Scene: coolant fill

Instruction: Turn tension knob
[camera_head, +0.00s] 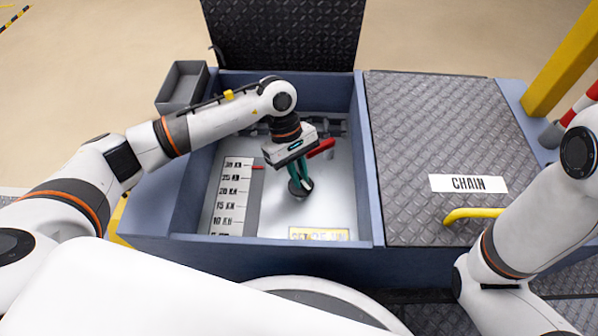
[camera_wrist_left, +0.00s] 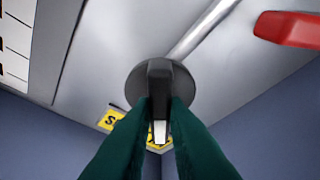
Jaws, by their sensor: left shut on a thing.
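The tension knob (camera_head: 301,188) is a dark round knob with a raised bar, low in the open compartment (camera_head: 329,205). It also shows in the left wrist view (camera_wrist_left: 134,84), with its bar between my fingers. My left gripper (camera_head: 300,180) reaches down from above and its green fingers are shut on the knob's bar. The scale (camera_head: 229,200) with kN marks stands left of the knob, and a red pointer (camera_head: 257,168) sits near its upper marks. A yellow label (camera_head: 319,234) lies at the compartment's front, partly legible. My right gripper is not in view.
A red handle (camera_head: 321,147) is just behind the knob. The raised tread-plate lid (camera_head: 285,30) stands at the back. A closed cover marked CHAIN (camera_head: 468,184) with a yellow handle (camera_head: 472,214) is on the right. A grey tray (camera_head: 182,85) sits at the back left.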

